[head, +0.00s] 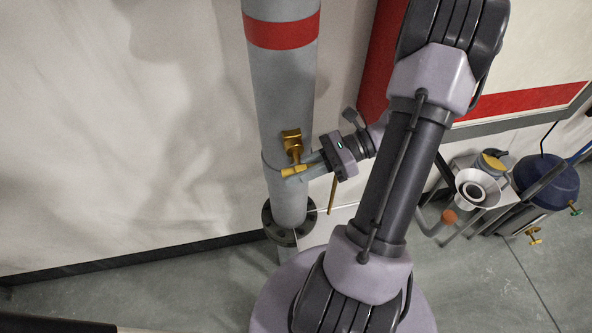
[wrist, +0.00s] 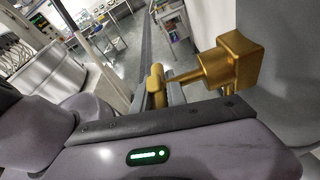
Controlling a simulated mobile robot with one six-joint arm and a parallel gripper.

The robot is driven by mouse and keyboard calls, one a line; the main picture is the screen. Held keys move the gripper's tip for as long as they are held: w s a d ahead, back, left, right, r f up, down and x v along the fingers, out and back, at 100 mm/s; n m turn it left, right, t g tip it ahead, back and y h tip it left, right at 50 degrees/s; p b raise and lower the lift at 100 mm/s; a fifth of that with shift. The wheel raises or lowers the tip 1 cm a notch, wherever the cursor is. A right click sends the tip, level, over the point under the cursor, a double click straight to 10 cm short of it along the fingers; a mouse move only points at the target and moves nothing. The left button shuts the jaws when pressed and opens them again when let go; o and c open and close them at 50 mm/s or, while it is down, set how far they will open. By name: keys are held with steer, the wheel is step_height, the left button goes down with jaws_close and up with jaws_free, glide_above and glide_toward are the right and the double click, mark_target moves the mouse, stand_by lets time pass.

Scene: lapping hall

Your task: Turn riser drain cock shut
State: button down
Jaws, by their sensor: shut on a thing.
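The riser (head: 285,110) is a grey vertical pipe with a red band, standing on a dark flange at the floor. The brass drain cock (head: 292,140) sticks out of its side, low down. Its yellow lever (head: 295,171) lies roughly sideways in the head view. My gripper (head: 307,168) is at the lever and shut on it. In the wrist view the cock's square brass body (wrist: 232,62) is at the right against the pipe, with a stem to the lever (wrist: 157,86). My gripper's body hides the lever's lower part there.
A blue-topped vessel (head: 547,182) and a metal funnel-like fitting (head: 476,188) stand at the right. A white wall is behind the riser. Open grey floor (head: 150,290) lies at the left. The wrist view shows benches (wrist: 95,20) farther off.

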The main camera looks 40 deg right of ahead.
stand_by(0.4)
steer(key=c, duration=1.3)
jaws_free()
steer(key=shift+c, duration=0.2)
steer(key=p+v, duration=0.3)
steer(key=v, duration=1.4)
steer(key=shift+d, duration=0.2)
